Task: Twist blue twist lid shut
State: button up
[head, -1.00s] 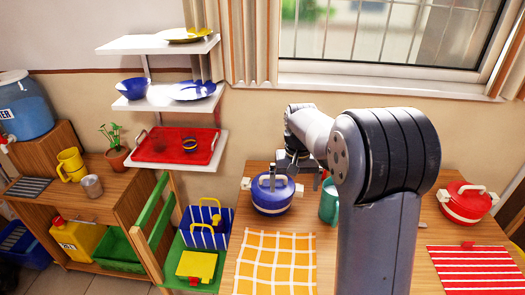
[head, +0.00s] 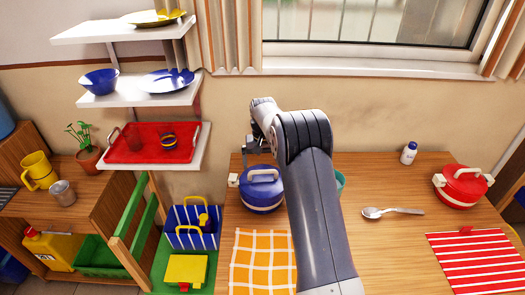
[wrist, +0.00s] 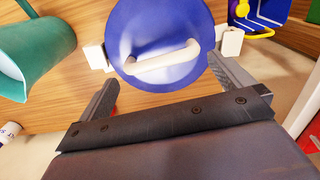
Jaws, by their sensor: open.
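The blue twist lid (head: 264,177) with its white handle sits on a round blue pot (head: 262,201) on the wooden table, left of my arm. In the wrist view the lid (wrist: 128,40) faces the camera, with its white bar handle slanting across it. My gripper (wrist: 160,72) is open, one finger to each lower side of the lid, with nothing held between them. In the head view my gripper (head: 254,146) is near the far side of the pot, partly hidden by my arm. Whether the fingers touch the lid is unclear.
A green mug (wrist: 36,52) stands close beside the pot. A spoon (head: 390,212), a white bottle (head: 409,153) and a red pot (head: 462,190) are farther right. A yellow checked cloth (head: 262,262) lies in front. Shelves with a red tray (head: 118,153) stand left.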

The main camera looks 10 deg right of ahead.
aim_at(263, 172)
jog(key=shift+f+p, duration=0.4)
jog(key=shift+f, duration=2.15)
jog(key=shift+c, duration=0.4)
jog(key=c, duration=0.8)
jog(key=shift+m+b, duration=0.5)
jog(key=shift+m, duration=0.7)
jog(key=o, duration=0.9)
